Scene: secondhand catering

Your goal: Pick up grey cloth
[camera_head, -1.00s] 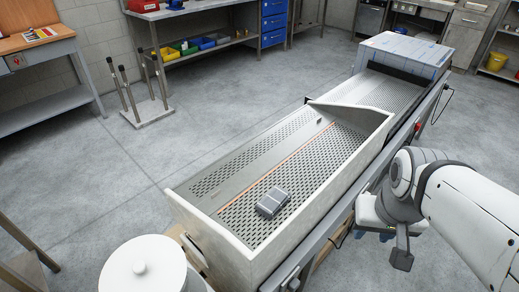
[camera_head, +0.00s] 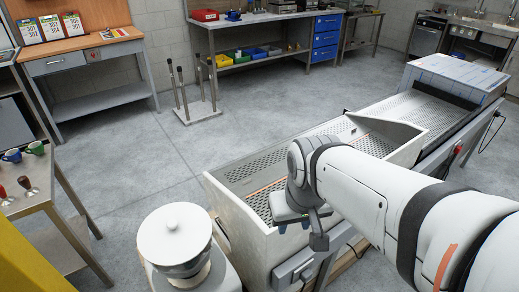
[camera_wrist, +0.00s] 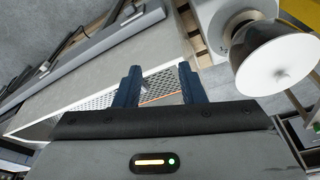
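No grey cloth can be made out now. The perforated trough (camera_head: 240,212), where a small grey item lay earlier, is partly hidden behind my arm in the head view, and that item is not visible. My gripper (camera_wrist: 162,86) shows in the wrist view with its two dark blue fingers apart and nothing between them. Past the fingers, the trough's perforated floor and orange line show.
A table with cups (camera_head: 40,190) is at far left. A stand with upright rods (camera_head: 196,112) is behind. Floor between is clear.

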